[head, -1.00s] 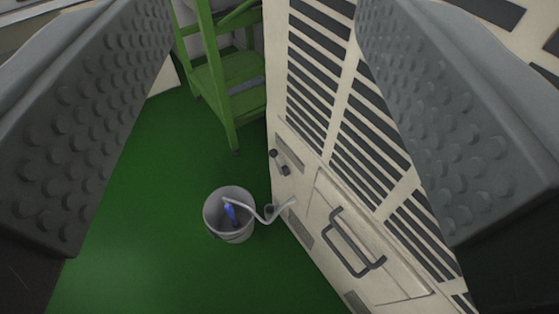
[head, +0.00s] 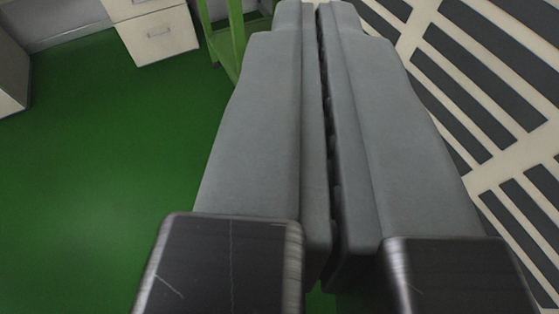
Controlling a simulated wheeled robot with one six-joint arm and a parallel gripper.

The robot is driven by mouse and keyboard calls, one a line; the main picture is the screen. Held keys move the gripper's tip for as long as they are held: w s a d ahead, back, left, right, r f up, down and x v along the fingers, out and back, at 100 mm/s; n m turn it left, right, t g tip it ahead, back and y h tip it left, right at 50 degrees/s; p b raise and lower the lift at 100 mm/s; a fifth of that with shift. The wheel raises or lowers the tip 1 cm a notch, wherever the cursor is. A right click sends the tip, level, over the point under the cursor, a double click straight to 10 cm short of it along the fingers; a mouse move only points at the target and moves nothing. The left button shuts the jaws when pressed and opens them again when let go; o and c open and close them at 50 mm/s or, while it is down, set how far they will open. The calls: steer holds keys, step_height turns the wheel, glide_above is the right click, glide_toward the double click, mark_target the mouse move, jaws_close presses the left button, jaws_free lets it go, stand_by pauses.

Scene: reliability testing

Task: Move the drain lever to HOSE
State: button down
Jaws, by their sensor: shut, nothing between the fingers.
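My gripper (head: 318,8) is shut, its two grey fingers pressed together with nothing between them. It fills the middle of the head view and points toward the top. The cream machine panel (head: 408,52) with dark louvre slots stands to the right of the fingers. The drain lever is not visible now, nor is any HOSE marking. The bucket and hose are also out of sight; I cannot tell whether they are behind the fingers or outside the view.
Green floor (head: 100,200) lies open on the left. A green step stand (head: 222,45) is just left of the fingertips at the top. A white drawer cabinet (head: 155,35) is at the top left, and another pale cabinet (head: 10,80) is at the left edge.

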steer(key=w+a+f+n+g+h, duration=0.1)
steer(key=w+f+g+h, duration=0.25)
steer(key=w+f, duration=0.55)
steer(key=w+a+f+n+g+h, duration=0.15)
steer(key=w+f+g, duration=0.35)
steer(key=f, duration=0.9)
steer(key=w+a+f+n+g+h, duration=0.15)
steer(key=w+f+g+h, duration=0.35)
steer(key=f, duration=0.6)
steer(key=w+a+f+n+t+h, duration=0.3)
steer(key=w+a+f, duration=0.2)
steer(key=f, duration=0.4)
steer(key=w+a+f+n+t+h, duration=0.3)
steer(key=w+a+f+t, duration=0.1)
steer(key=f, duration=0.4)
steer(key=shift+w+a+f, duration=0.35)
steer(key=shift+w+a, duration=0.1)
steer(key=shift+a, duration=0.35)
steer(key=shift+d, duration=0.1)
steer(key=w+d+r, duration=0.2)
steer(key=d, duration=0.9)
steer(key=shift+w, duration=0.15)
